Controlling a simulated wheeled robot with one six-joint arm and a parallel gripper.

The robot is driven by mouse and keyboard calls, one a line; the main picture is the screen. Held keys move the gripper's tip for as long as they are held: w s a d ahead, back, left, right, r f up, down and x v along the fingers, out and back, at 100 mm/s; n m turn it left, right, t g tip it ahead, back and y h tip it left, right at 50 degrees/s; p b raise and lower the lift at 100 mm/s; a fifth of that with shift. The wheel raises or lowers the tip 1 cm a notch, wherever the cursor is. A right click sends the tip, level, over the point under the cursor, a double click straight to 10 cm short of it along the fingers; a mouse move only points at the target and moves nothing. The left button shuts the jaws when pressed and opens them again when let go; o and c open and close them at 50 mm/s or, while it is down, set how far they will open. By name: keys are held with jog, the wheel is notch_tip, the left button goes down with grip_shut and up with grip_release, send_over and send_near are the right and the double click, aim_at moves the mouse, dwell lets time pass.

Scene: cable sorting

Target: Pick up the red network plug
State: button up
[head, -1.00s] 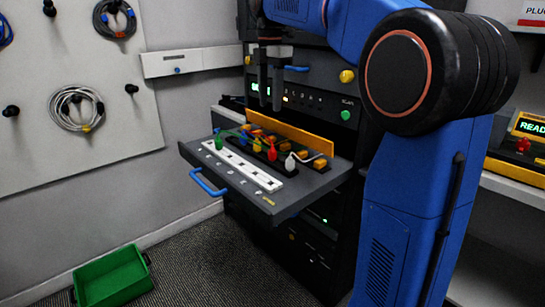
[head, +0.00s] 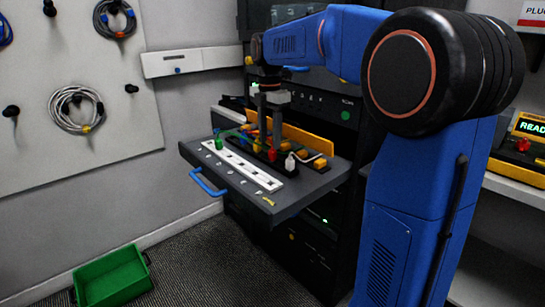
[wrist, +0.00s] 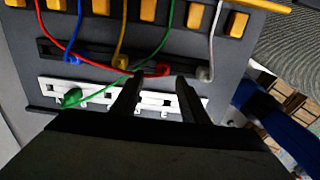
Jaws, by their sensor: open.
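The red network plug (head: 272,154) stands in the dark strip on the pulled-out tray; the wrist view shows it too (wrist: 156,70), on a red cable that comes from the upper left. My gripper (head: 269,142) is pointing down, open and empty, directly over it. In the wrist view my gripper's fingertips (wrist: 159,79) lie either side of the red plug, close to it; I cannot tell whether they touch it. A green cable (wrist: 118,78) crosses close to the red plug's left end.
The white plug (wrist: 205,73) is just right of my right finger. Yellow (wrist: 120,61) and blue (wrist: 73,55) plugs are left. The green plug (wrist: 71,97) sits at the white socket strip (head: 240,164). A yellow panel (head: 310,139) rises behind; a green bin (head: 112,277) is on the floor.

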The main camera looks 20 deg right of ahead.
aim_at(271, 150)
jog(key=shift+s+d+f, duration=0.1)
jog(key=shift+f, duration=1.2)
jog(key=shift+s+d+f, duration=0.1)
jog(key=shift+f, duration=1.2)
jog(key=shift+c, duration=0.3)
grip_shut()
